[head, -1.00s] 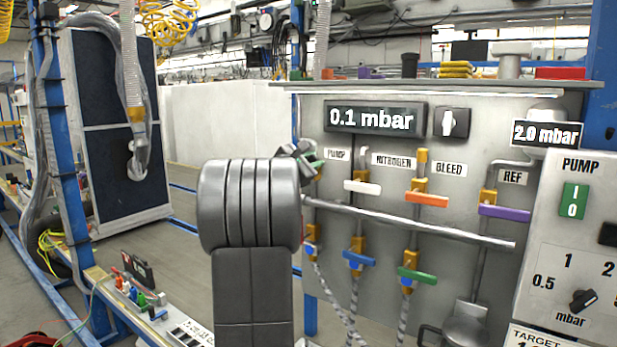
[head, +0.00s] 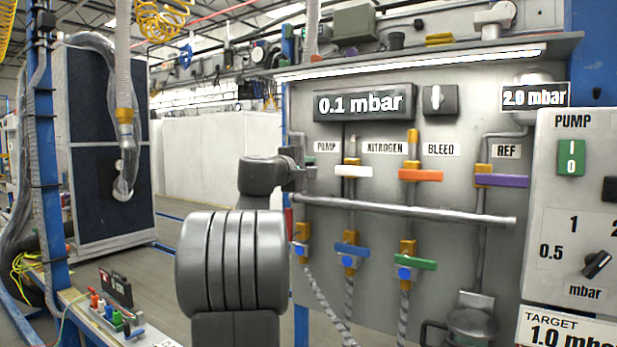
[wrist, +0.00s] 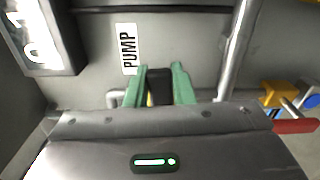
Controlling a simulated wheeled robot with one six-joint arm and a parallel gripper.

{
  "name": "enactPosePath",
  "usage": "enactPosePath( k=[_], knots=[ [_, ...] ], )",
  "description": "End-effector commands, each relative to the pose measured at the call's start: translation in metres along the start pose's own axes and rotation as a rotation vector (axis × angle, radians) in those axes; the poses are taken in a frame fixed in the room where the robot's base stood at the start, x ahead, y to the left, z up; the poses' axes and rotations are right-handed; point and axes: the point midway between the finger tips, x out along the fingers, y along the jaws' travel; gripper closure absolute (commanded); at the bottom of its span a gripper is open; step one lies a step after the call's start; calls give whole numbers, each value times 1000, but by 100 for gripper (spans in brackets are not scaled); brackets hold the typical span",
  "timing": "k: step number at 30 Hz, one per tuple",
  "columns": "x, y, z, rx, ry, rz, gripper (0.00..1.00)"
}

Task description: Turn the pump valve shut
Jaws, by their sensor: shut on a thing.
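The pump valve (wrist: 160,77) shows in the wrist view as a small dark handle beside the PUMP label, with a bit of yellow next to it. My gripper (wrist: 159,84) has its green fingers on either side of the handle and is shut on it. In the head view my gripper (head: 311,173) is at the panel's left edge, just below the PUMP label (head: 327,147). There my wrist and gripper hide most of the valve, so I cannot tell its angle.
The white (head: 353,171), orange (head: 421,175) and purple (head: 502,180) valve handles are to the right. A horizontal pipe (head: 420,209) crosses below them. Lower valves with blue (head: 352,250) and green (head: 415,263) handles hang under it. The display (head: 363,103) reads 0.1 mbar.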

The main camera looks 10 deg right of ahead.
Motion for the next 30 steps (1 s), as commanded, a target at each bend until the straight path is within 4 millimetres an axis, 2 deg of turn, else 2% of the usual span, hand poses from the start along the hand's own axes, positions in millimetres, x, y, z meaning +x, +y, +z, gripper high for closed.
enactPosePath(
  k=[1,5,23,24,27,30],
  knots=[
    [0,-7,0,21,-1,-1,100],
    [0,-8,-1,63,-1,-2,100],
    [1,-9,0,103,-1,-4,100],
    [1,-9,0,103,-1,-4,72],
    [1,-9,0,102,-1,-3,56],
    [0,-8,0,102,-1,-2,56]
  ],
)
